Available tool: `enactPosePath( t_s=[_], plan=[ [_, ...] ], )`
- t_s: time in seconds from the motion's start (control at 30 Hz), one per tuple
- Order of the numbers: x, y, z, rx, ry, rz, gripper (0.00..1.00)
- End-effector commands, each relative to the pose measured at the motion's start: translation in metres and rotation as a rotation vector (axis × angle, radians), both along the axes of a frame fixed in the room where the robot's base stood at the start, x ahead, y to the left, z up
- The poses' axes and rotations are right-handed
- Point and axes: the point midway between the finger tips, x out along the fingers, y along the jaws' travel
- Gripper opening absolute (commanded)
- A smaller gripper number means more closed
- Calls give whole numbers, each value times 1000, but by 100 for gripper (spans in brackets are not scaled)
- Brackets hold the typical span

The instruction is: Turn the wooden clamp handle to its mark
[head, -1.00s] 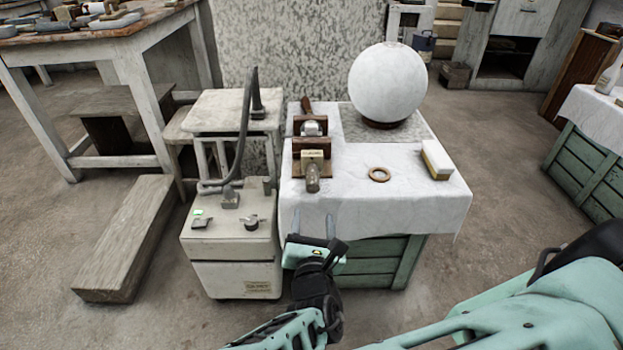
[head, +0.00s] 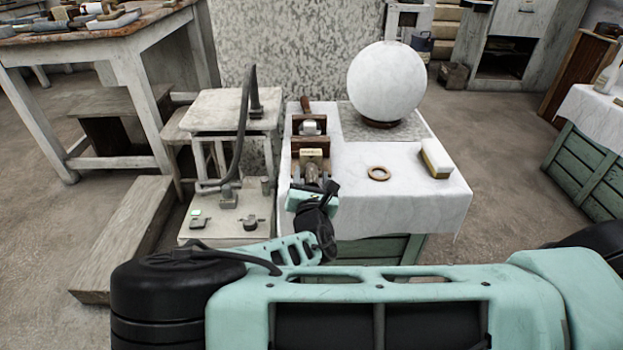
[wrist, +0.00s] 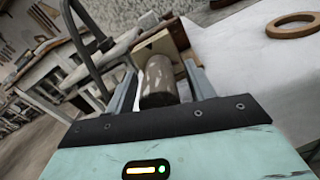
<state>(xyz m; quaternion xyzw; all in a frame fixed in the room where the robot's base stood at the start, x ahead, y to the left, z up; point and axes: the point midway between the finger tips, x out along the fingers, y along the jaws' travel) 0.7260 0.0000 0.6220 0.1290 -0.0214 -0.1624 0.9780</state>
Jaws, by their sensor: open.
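The clamp (head: 311,153) is a dark wooden block with a pale labelled piece, at the left side of the cloth-covered crate. Its handle (wrist: 158,82) is a worn grey-brown wooden cylinder pointing towards me. My gripper (wrist: 160,72) is open, with one finger on each side of the handle; a gap shows on the left, and I cannot tell whether the right finger touches. In the head view my gripper (head: 312,180) is at the clamp's near end and hides most of the handle. I cannot make out the mark on the handle or clamp.
A grey machine with a curved hose (head: 240,130) stands close on the left. The cloth's front middle is clear.

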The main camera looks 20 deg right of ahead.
Motion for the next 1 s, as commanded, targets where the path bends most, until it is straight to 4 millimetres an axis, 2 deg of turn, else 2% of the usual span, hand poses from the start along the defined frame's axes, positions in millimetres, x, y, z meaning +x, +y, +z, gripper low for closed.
enactPosePath(
  t_s=[0.13,0.3,0.67,1.0],
  plan=[
    [0,0,0,0,0,0,54],
    [0,0,0,-1,0,0,9],
    [-1,0,0,36,-11,-1,9],
    [0,0,0,250,-79,-2,9]
  ],
)
